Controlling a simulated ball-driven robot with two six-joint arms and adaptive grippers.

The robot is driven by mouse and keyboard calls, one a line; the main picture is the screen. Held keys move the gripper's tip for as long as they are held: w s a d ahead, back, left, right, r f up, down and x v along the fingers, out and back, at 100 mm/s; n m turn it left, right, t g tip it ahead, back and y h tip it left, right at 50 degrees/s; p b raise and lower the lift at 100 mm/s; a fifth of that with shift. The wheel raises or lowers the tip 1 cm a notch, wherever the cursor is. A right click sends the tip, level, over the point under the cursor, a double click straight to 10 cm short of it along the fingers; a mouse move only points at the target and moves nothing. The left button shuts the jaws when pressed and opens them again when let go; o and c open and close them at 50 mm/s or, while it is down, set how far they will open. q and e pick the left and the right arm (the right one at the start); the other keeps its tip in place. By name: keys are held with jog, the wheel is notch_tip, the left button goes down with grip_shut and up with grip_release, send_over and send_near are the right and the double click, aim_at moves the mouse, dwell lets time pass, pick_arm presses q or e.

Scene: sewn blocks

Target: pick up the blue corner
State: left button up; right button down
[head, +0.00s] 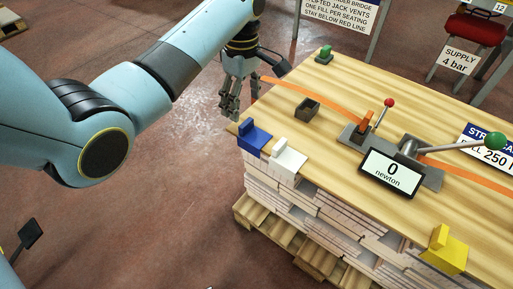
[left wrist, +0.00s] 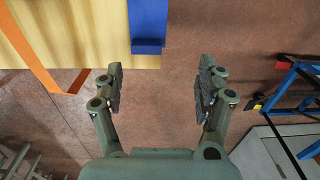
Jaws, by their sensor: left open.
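The blue corner (head: 256,140) sits at the left corner of the wooden table top, with an upright part and a flat part. In the left wrist view the blue corner (left wrist: 148,22) is at the top, beyond the fingertips. My left gripper (head: 233,104) is open and empty, beside the table's left edge and apart from the blue corner. In the left wrist view the fingers of my left gripper (left wrist: 158,82) are spread over bare floor. My right gripper is not in view.
A white corner (head: 287,160) is next to the blue one. A dark small box (head: 307,109), a green corner (head: 324,55), a yellow corner (head: 444,250) and a newton display (head: 391,172) with levers stand on the table (head: 345,85). An orange strap crosses it.

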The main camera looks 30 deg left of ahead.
aim_at(247, 123)
pick_arm(q)
jog(key=shift+w+a+r, duration=0.1)
jog(key=shift+w+r, duration=0.05)
jog(key=shift+w, duration=0.3)
jog(key=shift+w+a+r, duration=0.1)
jog(key=shift+w+r, duration=0.05)
jog(key=shift+w, duration=0.25)
notch_tip(247, 123, down, 3)
jog(key=shift+w+r+b, duration=0.1)
jog(key=shift+r+b, duration=0.1)
jog(key=shift+b, duration=0.35)
jog(key=shift+f+b, duration=0.6)
jog(key=shift+f, duration=1.4)
notch_tip(247, 123, down, 3)
jog(key=shift+a+r+b, duration=0.1)
jog(key=shift+b, duration=0.45)
jog(key=shift+f, duration=0.45)
jog(key=shift+r, duration=0.1)
jog(key=shift+c, duration=0.5)
jog(key=c, duration=1.1)
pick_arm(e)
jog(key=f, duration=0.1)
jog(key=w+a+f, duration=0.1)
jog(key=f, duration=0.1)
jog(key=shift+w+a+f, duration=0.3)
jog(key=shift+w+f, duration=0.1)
